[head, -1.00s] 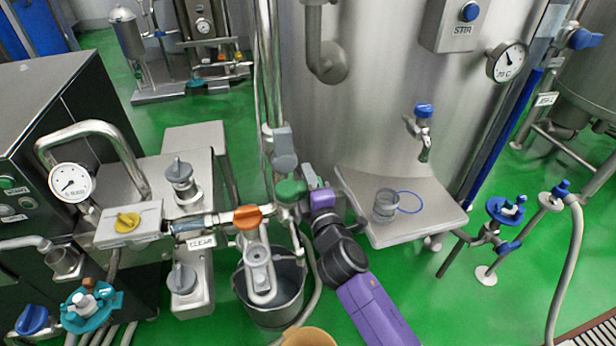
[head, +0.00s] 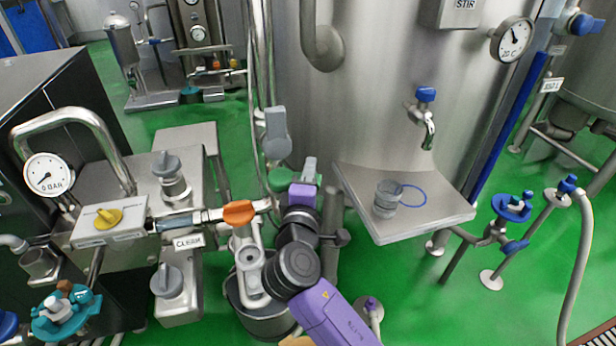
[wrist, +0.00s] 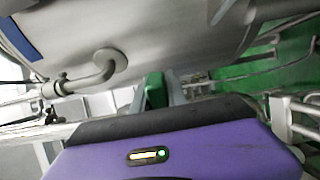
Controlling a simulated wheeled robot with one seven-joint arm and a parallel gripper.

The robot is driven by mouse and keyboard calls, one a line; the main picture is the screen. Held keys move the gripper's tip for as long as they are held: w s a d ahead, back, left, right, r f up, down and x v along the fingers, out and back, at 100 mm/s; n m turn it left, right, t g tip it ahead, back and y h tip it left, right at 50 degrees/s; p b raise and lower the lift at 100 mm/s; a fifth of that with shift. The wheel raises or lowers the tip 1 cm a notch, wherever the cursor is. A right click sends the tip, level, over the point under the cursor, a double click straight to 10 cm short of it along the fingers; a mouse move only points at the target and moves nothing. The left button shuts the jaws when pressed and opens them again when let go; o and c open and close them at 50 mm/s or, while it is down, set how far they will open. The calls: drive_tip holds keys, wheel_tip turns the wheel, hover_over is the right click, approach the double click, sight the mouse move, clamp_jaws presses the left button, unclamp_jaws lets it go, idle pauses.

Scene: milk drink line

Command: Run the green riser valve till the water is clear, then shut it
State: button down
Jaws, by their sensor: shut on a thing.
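The green riser valve (head: 280,177) sits on the pipe in front of the large steel tank. My gripper (head: 303,176) is at its right side, partly covering it. In the wrist view the green handle (wrist: 155,90) shows between the fingers of my gripper (wrist: 160,88), which is shut on it. A sight glass (head: 176,223) lies in the pipe to the left, above a "CLEAR" label (head: 188,242); it looks pale blue-grey.
A pressure gauge (head: 47,175) is at left. A steel shelf (head: 425,218) with a clear beaker (head: 387,198) is right of my arm.

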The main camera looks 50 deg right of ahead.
drive_tip(key=shift+s+a+f+m+g+h, duration=0.15)
drive_tip(key=shift+s+a+m+g+h, duration=0.25)
drive_tip(key=shift+g, duration=0.3)
drive_tip(key=shift+w+d, duration=0.1)
drive_tip(key=shift+d, duration=0.05)
drive_tip(key=c, duration=1.3)
unclamp_jaws()
drive_tip(key=shift+b+v, duration=0.35)
drive_tip(key=shift+v, duration=3.55)
drive_tip(key=shift+w, duration=0.1)
